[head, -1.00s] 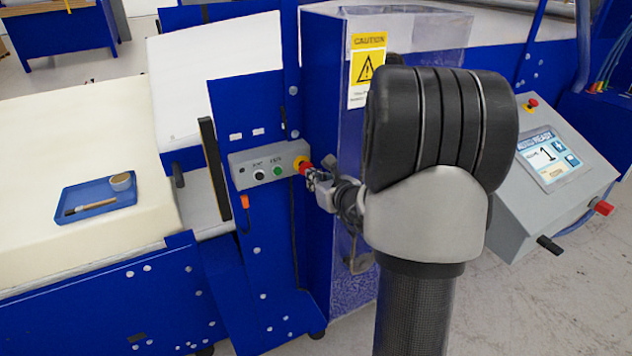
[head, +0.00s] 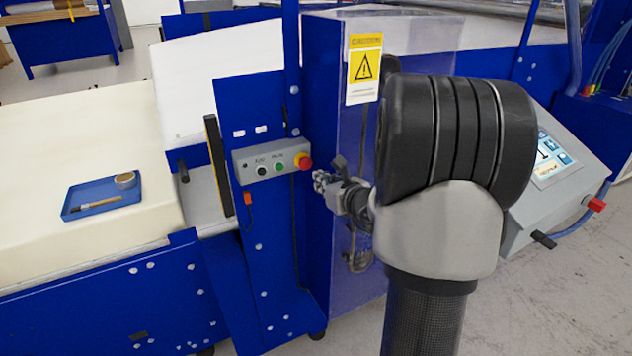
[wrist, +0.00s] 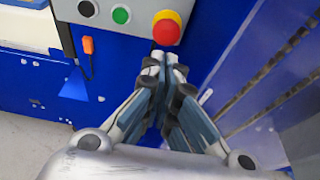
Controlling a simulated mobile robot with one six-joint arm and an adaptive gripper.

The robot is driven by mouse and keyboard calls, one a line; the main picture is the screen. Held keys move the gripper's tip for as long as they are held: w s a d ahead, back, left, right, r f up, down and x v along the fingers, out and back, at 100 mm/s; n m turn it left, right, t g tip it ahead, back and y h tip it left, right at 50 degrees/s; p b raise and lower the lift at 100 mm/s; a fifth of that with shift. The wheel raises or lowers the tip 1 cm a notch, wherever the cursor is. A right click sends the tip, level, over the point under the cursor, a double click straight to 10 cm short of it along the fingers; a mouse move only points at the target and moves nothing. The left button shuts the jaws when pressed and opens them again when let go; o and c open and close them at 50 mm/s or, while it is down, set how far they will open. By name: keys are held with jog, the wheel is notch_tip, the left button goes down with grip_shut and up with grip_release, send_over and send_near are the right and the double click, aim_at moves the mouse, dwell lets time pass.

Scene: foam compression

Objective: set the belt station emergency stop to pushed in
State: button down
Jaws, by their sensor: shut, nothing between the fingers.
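The belt station emergency stop (head: 303,161) is a red mushroom button on a yellow collar at the right end of a grey control box (head: 270,163). In the wrist view the red button (wrist: 166,31) is near the top, just beyond my fingertips. My gripper (head: 322,181) is shut and empty. In the head view it is to the right of and a little below the button, with a visible gap between them. In the wrist view the shut fingertips (wrist: 164,62) lie just below the button. I cannot tell from these frames how deep the button sits.
A green button (head: 279,168) and a black knob (head: 262,170) share the box. A clear guard with a caution sign (head: 364,68) stands right of it. A blue tray (head: 103,196) lies on the foam at left. A grey touchscreen console (head: 545,190) stands at right.

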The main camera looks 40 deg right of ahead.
jog(key=p+v, duration=0.1)
jog(key=v, duration=0.7)
jog(key=shift+r, duration=0.15)
jog(key=shift+s+d, duration=0.1)
